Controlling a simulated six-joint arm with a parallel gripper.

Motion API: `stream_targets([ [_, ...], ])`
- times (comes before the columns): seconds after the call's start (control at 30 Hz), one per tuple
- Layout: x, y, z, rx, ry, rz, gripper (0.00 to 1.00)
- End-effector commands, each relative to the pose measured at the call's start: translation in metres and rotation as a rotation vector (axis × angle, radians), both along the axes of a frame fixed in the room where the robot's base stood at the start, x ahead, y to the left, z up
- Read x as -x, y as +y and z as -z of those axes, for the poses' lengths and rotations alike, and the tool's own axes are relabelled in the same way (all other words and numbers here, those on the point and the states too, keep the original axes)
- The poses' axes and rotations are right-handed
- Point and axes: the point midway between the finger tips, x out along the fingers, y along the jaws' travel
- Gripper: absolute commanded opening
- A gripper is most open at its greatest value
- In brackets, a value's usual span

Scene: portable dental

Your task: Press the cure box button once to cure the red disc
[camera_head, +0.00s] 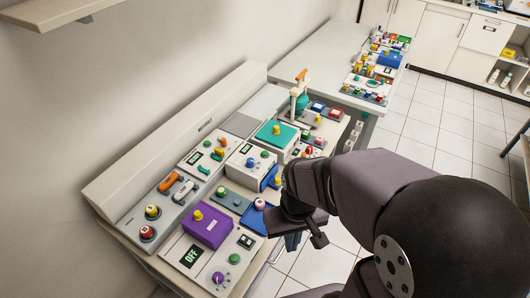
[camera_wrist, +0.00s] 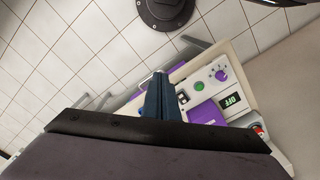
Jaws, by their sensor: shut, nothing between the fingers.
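A purple box (camera_head: 207,226) with a yellow knob stands on a white panel (camera_head: 178,255) at the near end of the bench. I cannot tell which box is the cure box, and I cannot make out a red disc for sure. My gripper (camera_wrist: 162,76) is shut and empty, its dark blue fingers beside the bench's front edge.
A red knob (camera_head: 146,232) is at the near left. A second table (camera_head: 325,52) lies beyond. Open tiled floor (camera_head: 440,125) is to the right.

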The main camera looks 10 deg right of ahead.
Motion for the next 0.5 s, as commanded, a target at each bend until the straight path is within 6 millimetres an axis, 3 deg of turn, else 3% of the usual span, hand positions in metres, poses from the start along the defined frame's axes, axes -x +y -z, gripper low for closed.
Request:
stream_targets([
  [0.17,0.008,-0.007,0.012,-0.001,0.05,0.034,0.0],
  [0.37,0.029,-0.015,0.039,-0.008,0.179,0.081,0.0],
  [0.5,0.022,-0.022,0.057,-0.021,0.243,0.127,0.0],
])
